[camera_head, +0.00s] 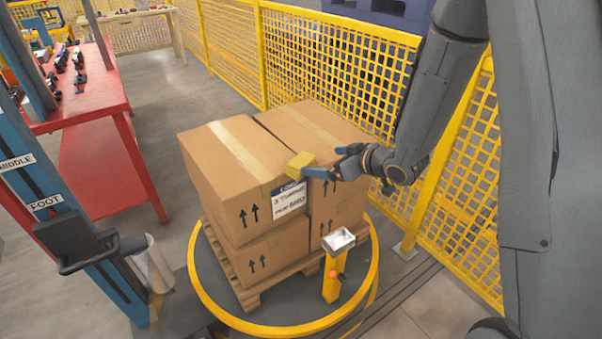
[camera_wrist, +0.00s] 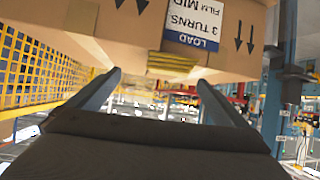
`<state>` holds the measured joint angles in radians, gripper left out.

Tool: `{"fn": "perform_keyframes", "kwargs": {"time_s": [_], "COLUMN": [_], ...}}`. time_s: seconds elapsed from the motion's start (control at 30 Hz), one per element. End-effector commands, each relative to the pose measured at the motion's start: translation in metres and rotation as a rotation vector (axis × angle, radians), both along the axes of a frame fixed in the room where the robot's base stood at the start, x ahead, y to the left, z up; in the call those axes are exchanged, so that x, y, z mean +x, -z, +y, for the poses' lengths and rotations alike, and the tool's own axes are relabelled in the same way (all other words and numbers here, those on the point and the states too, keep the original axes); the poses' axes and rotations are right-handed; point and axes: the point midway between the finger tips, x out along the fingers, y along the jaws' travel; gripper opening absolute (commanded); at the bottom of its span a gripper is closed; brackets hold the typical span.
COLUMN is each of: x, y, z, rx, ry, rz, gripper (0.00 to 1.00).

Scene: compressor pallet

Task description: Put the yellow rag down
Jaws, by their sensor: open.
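The yellow rag (camera_head: 299,164) is a small folded pad at the top front edge of the stacked cardboard boxes (camera_head: 222,168), above the white and blue label (camera_head: 289,199). In the wrist view the rag (camera_wrist: 172,65) shows as a yellow-brown strip between and beyond the fingers, below the upside-down label (camera_wrist: 195,25). My gripper (camera_head: 322,161) has blue fingers spread apart just right of the rag. It also shows open in the wrist view (camera_wrist: 159,79), with nothing clamped between the fingers. Whether a fingertip touches the rag I cannot tell.
The boxes stand on a wooden pallet (camera_head: 245,290) inside a yellow ring (camera_head: 270,326). A yellow post with a tray (camera_head: 338,240) stands in front. Yellow mesh fencing (camera_head: 340,65) runs behind and right. A red table (camera_head: 90,95) and a blue column (camera_head: 75,225) are left.

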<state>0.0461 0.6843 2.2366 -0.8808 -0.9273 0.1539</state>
Motion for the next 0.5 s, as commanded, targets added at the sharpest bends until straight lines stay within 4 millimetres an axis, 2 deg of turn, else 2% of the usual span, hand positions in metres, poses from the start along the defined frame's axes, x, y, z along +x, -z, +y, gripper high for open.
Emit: {"fn": "perform_keyframes", "kwargs": {"time_s": [0.03, 0.1, 0.27, 0.5], "x": [0.001, -0.001, 0.003, 0.018], "y": [0.008, 0.01, 0.013, 0.021], "z": [0.008, 0.016, 0.029, 0.045], "rx": [0.033, 0.069, 0.099, 0.097], "ry": [-0.033, -0.067, -0.096, -0.095], "rz": [-0.014, -0.031, -0.046, -0.047], "gripper": [0.98, 0.98, 0.98, 0.98]}}
